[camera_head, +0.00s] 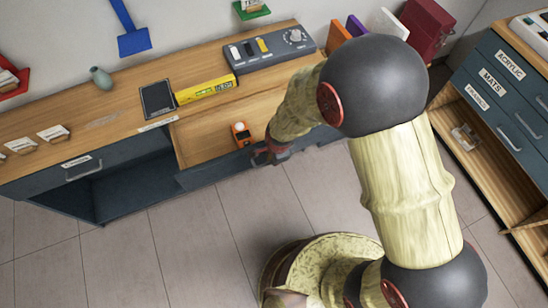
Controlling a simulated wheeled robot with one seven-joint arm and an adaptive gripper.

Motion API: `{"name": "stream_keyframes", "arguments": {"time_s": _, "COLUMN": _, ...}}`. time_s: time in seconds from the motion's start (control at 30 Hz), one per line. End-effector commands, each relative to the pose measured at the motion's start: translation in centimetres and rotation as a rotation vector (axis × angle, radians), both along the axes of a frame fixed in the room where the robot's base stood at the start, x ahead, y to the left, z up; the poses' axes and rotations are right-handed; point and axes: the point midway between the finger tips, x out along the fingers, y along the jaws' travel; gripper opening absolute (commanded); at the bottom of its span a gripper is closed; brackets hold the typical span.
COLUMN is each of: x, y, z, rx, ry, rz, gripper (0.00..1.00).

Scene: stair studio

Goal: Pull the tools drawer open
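A desk drawer (205,174) in the middle of the long wooden-topped desk stands pulled out, with its pale wooden inside showing. An orange and black object (241,133) lies in it near the front. A small label (158,123) sits on the desk edge above it, too small to read, so I cannot confirm which drawer is the tools drawer. My gripper (267,154) is low at the right part of this drawer's front, close to or touching it. My arm hides part of the drawer, and the finger opening and any grip on the handle are unclear.
A closed labelled drawer (83,169) is at the desk's left, above an open compartment. The desktop holds a grey control panel (268,50), a yellow box (206,89) and a dark tablet (157,99). A drawer cabinet (503,95) stands right. The tiled floor in front is clear.

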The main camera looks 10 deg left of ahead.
Motion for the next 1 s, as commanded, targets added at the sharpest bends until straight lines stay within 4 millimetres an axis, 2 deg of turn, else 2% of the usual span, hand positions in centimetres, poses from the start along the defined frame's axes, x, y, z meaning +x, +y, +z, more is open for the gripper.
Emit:
{"name": "stream_keyframes", "arguments": {"time_s": 0.27, "x": 0.0, "y": 0.0, "z": 0.0, "rx": 0.0, "ry": 0.0, "rz": 0.0, "gripper": 0.27}}
{"name": "stream_keyframes", "arguments": {"time_s": 0.63, "x": 0.0, "y": 0.0, "z": 0.4, "rx": 0.0, "ry": 0.0, "rz": 0.0, "gripper": 0.27}}
{"name": "stream_keyframes", "arguments": {"time_s": 0.77, "x": -0.2, "y": -0.1, "z": 2.0, "rx": 0.002, "ry": -0.003, "rz": 0.0, "gripper": 0.27}}
{"name": "stream_keyframes", "arguments": {"time_s": 1.0, "x": -1.0, "y": -0.6, "z": 6.8, "rx": 0.003, "ry": -0.004, "rz": -0.001, "gripper": 0.27}}
